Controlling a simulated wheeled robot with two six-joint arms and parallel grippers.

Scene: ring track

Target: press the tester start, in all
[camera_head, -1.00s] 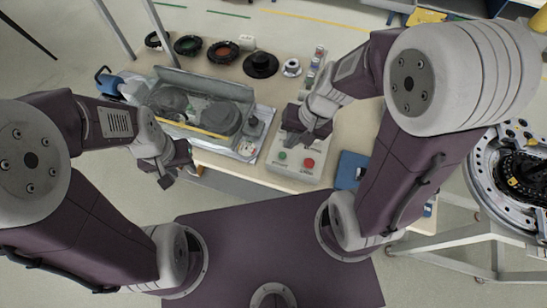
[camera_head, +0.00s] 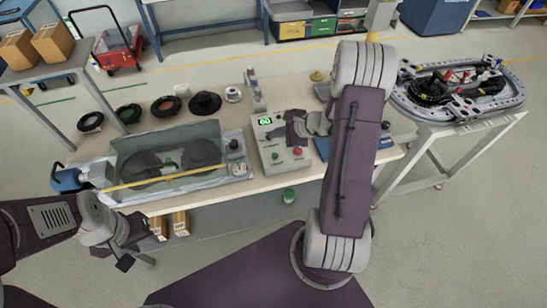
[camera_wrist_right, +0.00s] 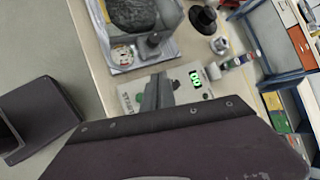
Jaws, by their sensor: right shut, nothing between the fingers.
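The tester (camera_head: 272,160) is a pale grey box at the table's front edge, with a lit green display (camera_head: 265,122), a green button (camera_head: 275,156) and a red button (camera_head: 298,151). My right gripper (camera_head: 292,132) is over the tester, beside the display and behind the buttons; contact cannot be told. In the right wrist view its fingers (camera_wrist_right: 157,92) are shut and empty, with the lit display (camera_wrist_right: 196,78) to their right.
A clear-walled tank (camera_head: 170,165) stands left of the tester, with a gauge (camera_head: 239,168) at its right end. Black rings and a black hat-shaped part (camera_head: 204,103) lie behind. A ring track (camera_head: 460,95) stands at right.

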